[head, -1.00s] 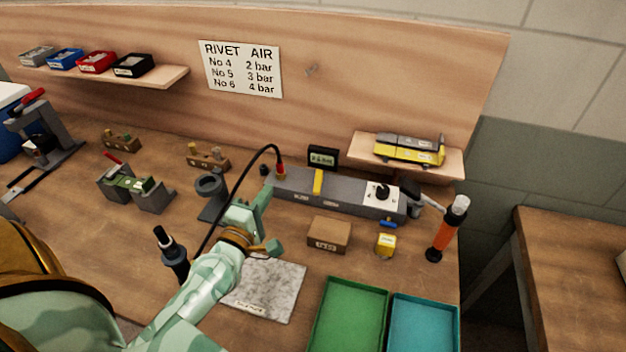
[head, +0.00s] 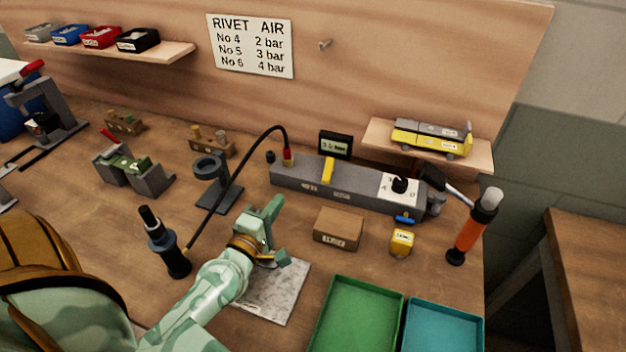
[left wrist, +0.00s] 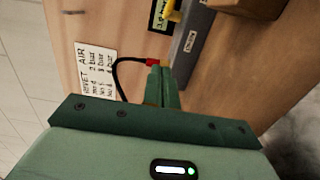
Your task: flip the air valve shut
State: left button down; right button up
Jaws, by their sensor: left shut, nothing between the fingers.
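A long grey air manifold (head: 300,183) lies on the bench. A yellow lever (head: 328,170) stands across it near the hose end and seems to be the valve handle. The lever (left wrist: 174,15) and manifold (left wrist: 190,45) also show in the left wrist view. My left gripper (head: 276,204) is shut and empty, in front of the manifold and left of the yellow lever, apart from both. Its closed fingers (left wrist: 159,75) show in the wrist view. My right gripper is out of view.
A black hose (head: 250,143) arches from the manifold's left end. A small display (head: 335,145) stands behind. A grey stand (head: 210,180) is left.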

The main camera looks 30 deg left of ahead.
aim_at(328, 174)
pick_arm(q)
jog(key=w, duration=0.3)
jog(key=w+a, duration=0.1)
jog(key=w, duration=0.2)
jog(key=w+p, duration=0.1)
jog(key=w, duration=0.2)
jog(key=shift+w+a, duration=0.3)
jog(key=shift+w, duration=0.05)
jog(key=d, duration=0.1)
jog(key=w+d, duration=0.1)
jog(key=d, duration=0.1)
jog(key=shift+w, duration=0.25)
jog(key=shift+w+d, duration=0.15)
jog(key=shift+d, duration=0.15)
jog(key=shift+d, duration=0.1)
jog(key=shift+d, duration=0.45)
